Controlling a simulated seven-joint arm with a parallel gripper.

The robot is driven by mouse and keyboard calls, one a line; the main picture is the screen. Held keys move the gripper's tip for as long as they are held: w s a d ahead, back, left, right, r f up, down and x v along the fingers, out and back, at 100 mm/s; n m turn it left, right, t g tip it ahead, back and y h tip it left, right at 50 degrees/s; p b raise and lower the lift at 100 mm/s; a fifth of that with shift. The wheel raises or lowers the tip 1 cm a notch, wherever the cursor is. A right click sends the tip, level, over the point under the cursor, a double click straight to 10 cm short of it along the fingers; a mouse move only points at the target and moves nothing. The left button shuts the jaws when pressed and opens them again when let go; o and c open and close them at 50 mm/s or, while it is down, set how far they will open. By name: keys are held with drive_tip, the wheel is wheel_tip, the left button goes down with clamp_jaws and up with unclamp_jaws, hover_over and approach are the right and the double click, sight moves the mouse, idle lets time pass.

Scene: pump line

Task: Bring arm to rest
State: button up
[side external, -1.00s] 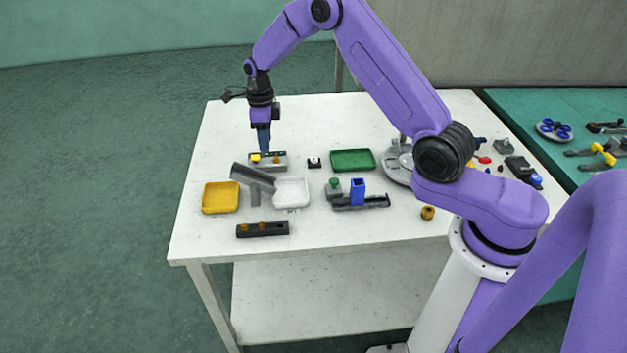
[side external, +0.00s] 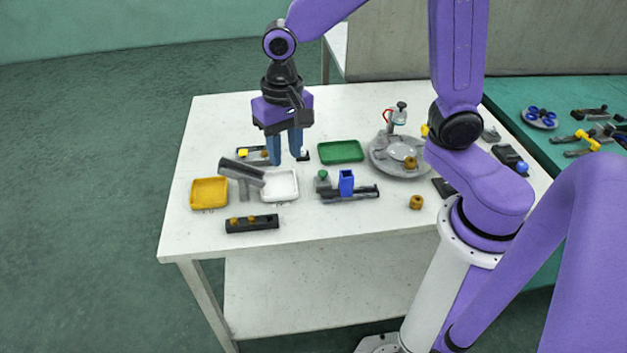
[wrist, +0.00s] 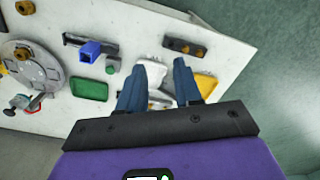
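My gripper (side external: 285,148) hangs above the back of the white table (side external: 220,130), its two blue fingers pointing down. The fingers are spread apart, with nothing between them. In the side view they are in front of the grey block with the yellow button (side external: 243,152), partly hiding it. The wrist view also shows my gripper (wrist: 158,85) open and empty. Below it lie the white tray (side external: 281,186) and the grey sloped chute (side external: 241,171).
A yellow tray (side external: 209,194), a black block with brass pieces (side external: 252,224), a green tray (side external: 341,152) and a blue square holder (side external: 346,183) stand nearby. A round grey plate (side external: 385,160) is at right. A teal table (side external: 540,95) adjoins at right. The table's left back is clear.

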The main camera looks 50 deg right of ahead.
drive_tip(key=s+d+n, duration=0.3)
drive_tip(key=s+n, duration=0.5)
drive_tip(key=s, duration=0.1)
drive_tip(key=s+d+r+n, duration=0.1)
drive_tip(key=s+d+n, duration=0.2)
drive_tip(key=s+n, duration=0.5)
drive_tip(key=s, duration=0.2)
drive_tip(key=shift+s+d+r, duration=0.15)
drive_tip(key=shift+s+d, duration=0.05)
drive_tip(key=shift+s, duration=0.1)
